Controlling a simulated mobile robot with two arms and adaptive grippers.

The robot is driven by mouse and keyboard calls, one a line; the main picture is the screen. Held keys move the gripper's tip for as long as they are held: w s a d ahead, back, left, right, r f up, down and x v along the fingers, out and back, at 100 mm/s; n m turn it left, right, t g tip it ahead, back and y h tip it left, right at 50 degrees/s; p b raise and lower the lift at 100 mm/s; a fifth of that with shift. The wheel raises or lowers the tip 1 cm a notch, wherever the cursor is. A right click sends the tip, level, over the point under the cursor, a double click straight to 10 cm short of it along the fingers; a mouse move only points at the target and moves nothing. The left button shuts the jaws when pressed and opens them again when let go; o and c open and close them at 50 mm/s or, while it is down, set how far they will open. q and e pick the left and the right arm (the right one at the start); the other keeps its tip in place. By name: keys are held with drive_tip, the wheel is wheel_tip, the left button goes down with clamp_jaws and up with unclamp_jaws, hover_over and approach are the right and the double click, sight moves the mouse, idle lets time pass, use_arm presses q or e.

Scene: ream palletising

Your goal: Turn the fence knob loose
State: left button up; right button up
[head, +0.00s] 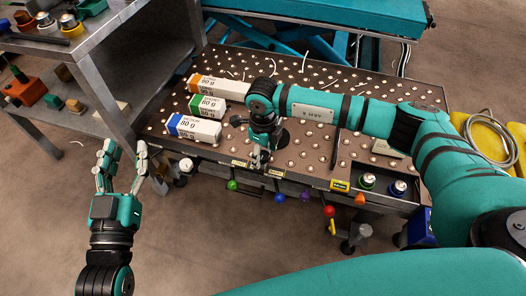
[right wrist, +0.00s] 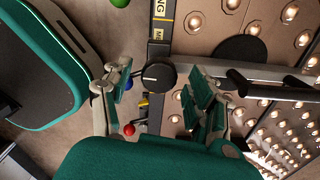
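The fence knob (right wrist: 158,76) is a round black knob with a white line on its face, at the end of a grey metal bar (right wrist: 208,72) in the right wrist view. My right gripper (right wrist: 158,108) is open, one finger on each side of the knob's line, with visible gaps; I cannot tell how far above the knob the fingers are. In the head view my right gripper (head: 258,160) is over the front edge of the ball table (head: 300,160) and hides the knob. My left gripper (head: 122,165) is open and empty, left of the table over the floor.
Three wrapped reams with orange (head: 218,88), green (head: 207,106) and blue (head: 194,128) labels lie on the table's left. Coloured ball-ended levers, including a red one (head: 329,211), hang along the front edge. A grey shelf (head: 90,75) stands left.

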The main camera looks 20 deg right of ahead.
sight(263, 155)
wheel_tip(263, 155, up, 12)
idle(0.7)
drive_tip(key=shift+f, duration=0.1)
idle(0.3)
